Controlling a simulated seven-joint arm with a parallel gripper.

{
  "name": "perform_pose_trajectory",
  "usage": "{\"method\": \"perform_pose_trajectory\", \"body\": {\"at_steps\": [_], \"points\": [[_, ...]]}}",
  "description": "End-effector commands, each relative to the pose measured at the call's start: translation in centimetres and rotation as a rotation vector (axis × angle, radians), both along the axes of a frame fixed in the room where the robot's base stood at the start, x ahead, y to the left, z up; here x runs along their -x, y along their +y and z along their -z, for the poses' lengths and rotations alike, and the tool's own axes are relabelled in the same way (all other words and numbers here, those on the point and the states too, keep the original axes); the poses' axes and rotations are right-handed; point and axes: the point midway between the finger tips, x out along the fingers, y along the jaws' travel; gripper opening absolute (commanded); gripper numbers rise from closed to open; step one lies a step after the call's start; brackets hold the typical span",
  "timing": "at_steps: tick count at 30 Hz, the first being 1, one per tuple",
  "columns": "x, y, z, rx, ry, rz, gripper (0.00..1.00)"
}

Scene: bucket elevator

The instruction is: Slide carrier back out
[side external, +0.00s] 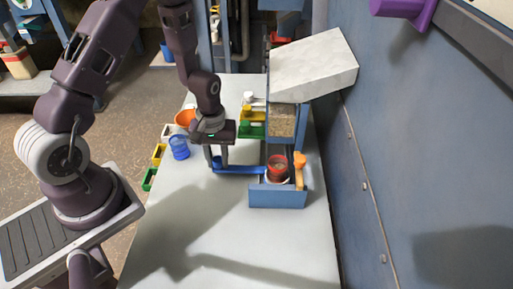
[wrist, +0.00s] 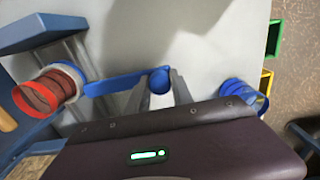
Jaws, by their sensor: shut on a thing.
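The carrier shows as a blue bar (side external: 242,171) with a rounded end; it also shows in the wrist view (wrist: 112,84). My gripper (side external: 217,163) is shut on the rounded end of the bar, between its two fingers in the wrist view (wrist: 160,82). The bar runs from my gripper toward a red cup (side external: 277,166) in the blue elevator frame (side external: 277,197). The cup, also in the wrist view (wrist: 50,88), holds something brown. Whether the bar's far end touches the cup is not clear.
An orange handle (side external: 299,172) stands beside the cup. A sloped pale hopper (side external: 315,65) overhangs the frame. A blue cup (side external: 179,148), an orange bowl (side external: 185,117) and yellow and green bins stand left of and behind my gripper. The front table (side external: 235,235) is clear.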

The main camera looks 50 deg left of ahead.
Motion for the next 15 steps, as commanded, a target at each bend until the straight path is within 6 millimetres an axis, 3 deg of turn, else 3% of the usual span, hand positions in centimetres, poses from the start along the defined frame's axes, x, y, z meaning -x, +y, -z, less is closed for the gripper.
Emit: {"method": "perform_pose_trajectory", "body": {"at_steps": [6, 15], "points": [[1.3, -1.3, 0.0, 0.001, 0.001, 0.002, 0.05], [1.6, -1.6, 0.0, 0.001, 0.003, 0.002, 0.05]]}}
